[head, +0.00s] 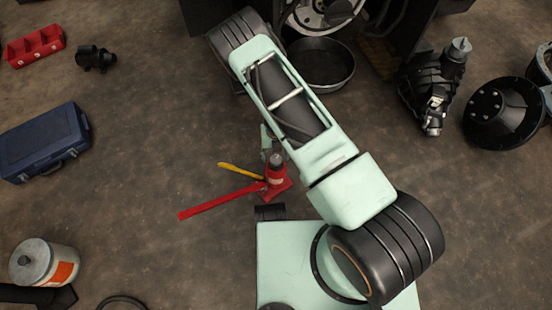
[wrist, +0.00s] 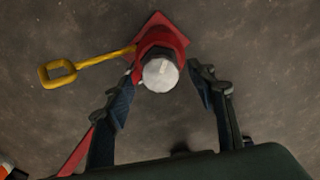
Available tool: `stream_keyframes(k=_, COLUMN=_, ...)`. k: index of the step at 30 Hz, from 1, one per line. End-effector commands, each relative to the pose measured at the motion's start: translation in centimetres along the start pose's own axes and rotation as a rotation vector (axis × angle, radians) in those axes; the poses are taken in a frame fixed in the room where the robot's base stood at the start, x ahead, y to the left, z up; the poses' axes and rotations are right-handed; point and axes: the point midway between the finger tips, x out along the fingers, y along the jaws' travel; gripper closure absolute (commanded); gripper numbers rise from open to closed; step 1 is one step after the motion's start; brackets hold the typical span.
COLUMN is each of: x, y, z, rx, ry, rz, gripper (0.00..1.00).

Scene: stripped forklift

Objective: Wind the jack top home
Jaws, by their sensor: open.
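A red bottle jack (head: 275,173) stands on the floor in the middle of the head view. Its dark collar and round pale grey jack top (wrist: 160,75) show from above in the wrist view. A yellow handle (wrist: 85,68) sticks out to the left of the jack, and a long red lever (head: 222,202) reaches to the lower left. My gripper (wrist: 161,78) is open, with one finger to each side of the jack top in the picture and a visible gap on both sides. The height between fingertips and top is hard to tell.
A blue case (head: 45,142) and a red bin (head: 34,46) lie at left, with a grey canister (head: 44,262) below. A black pan (head: 322,66) and dark machine parts (head: 432,85) stand behind. A short black cylinder (head: 269,212) lies near the jack.

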Motion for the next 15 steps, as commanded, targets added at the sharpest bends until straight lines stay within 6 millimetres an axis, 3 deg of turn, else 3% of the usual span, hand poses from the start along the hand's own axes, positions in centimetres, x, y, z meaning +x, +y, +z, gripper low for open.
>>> stream_keyframes(k=3, x=1.14, y=0.03, z=-0.02, rx=0.0, ry=0.0, rz=0.001, gripper=0.49)
stream_keyframes(k=13, x=1.33, y=0.03, z=0.01, rx=0.001, ry=0.0, rz=0.001, gripper=0.49)
stream_keyframes(k=15, x=1.32, y=0.03, z=0.0, rx=0.001, ry=0.0, rz=0.001, gripper=0.55)
